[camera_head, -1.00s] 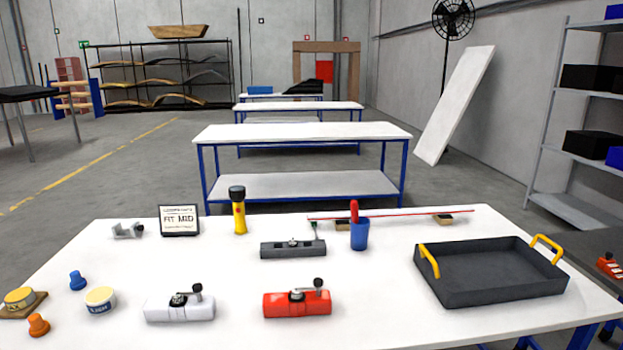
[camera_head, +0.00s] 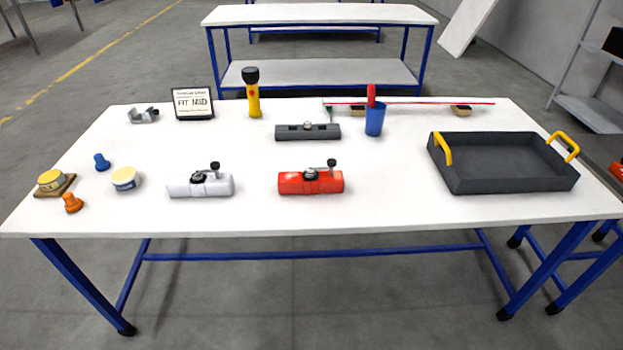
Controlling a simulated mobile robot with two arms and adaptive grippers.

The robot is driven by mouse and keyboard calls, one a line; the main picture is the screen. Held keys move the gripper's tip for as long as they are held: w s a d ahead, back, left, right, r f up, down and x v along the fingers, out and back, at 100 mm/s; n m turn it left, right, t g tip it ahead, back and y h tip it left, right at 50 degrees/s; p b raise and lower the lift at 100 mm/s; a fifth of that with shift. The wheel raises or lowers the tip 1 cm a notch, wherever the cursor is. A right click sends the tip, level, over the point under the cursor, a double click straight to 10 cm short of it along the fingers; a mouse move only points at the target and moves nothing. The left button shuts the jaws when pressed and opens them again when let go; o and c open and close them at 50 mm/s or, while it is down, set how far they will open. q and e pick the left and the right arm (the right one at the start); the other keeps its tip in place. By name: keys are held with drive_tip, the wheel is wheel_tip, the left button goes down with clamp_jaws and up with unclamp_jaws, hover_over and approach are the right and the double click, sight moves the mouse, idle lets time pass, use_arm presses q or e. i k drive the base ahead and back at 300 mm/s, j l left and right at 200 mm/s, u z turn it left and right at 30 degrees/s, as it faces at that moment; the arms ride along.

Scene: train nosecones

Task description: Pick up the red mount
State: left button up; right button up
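The red mount (camera_head: 296,183) is a red block with a dark knob and a small black-tipped lever on top. Nothing covers the red mount. Neither of my grippers shows in this view.
A black tray (camera_head: 510,186) with yellow handles stands at the right. A blue cup (camera_head: 374,122), yellow flashlight (camera_head: 253,95) and sign (camera_head: 193,104) stand at the back. Tins and small knobs lie at the left. The white table (camera_head: 400,212) is clear around the red mount.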

sight(289, 182)
drive_tip(key=i+j, duration=0.15)
drive_tip(key=j, duration=0.2)
drive_tip(key=i+j, duration=0.15)
drive_tip(key=j, duration=0.25)
drive_tip(key=i+j+z, duration=0.15)
drive_tip(key=j+z, duration=0.6)
drive_tip(key=i+j+z, duration=0.1)
drive_tip(key=j+z, duration=0.3)
drive_tip(key=j, duration=0.15)
drive_tip(key=z, duration=0.4)
